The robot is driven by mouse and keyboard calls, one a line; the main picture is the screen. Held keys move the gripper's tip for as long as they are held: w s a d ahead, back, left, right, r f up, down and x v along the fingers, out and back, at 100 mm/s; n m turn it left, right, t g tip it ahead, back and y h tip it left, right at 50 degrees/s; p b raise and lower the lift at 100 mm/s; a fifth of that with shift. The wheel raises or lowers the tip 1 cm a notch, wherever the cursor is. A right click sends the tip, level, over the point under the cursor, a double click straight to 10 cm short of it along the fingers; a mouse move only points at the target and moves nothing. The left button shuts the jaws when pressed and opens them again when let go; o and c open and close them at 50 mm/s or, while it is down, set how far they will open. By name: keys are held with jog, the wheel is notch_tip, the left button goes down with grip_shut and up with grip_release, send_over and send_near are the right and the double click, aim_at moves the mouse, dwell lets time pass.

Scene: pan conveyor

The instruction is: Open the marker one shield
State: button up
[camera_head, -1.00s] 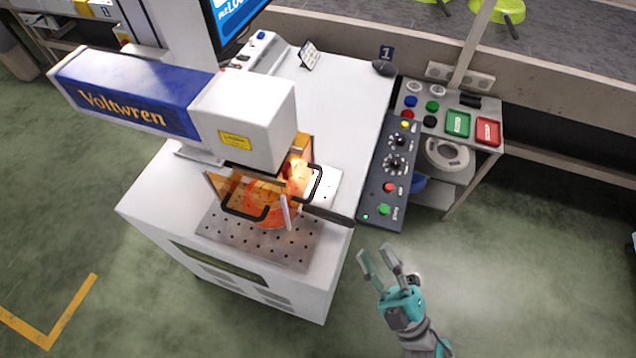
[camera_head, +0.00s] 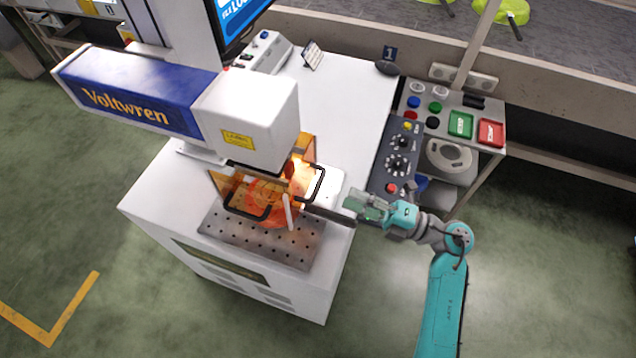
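The marker one shield (camera_head: 262,193) is a see-through orange guard under the white marking head of the Voltwren machine (camera_head: 130,104). It stands around the work spot on the perforated plate (camera_head: 262,240) and looks closed. Black bar handles (camera_head: 246,212) show on its front and on its right side (camera_head: 320,184). A bright glow shows behind the orange panels. My gripper (camera_head: 352,203) is right of the shield, over the machine's right edge, with its fingers pointing left. The fingers look apart and empty. A gap separates them from the right handle.
A side stand with green and red buttons (camera_head: 460,124) is at the right. A dark bar (camera_head: 328,214) runs along the machine's right front edge. Floor in front is clear.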

aim_at(318, 184)
jog(key=x, duration=0.9)
grip_shut()
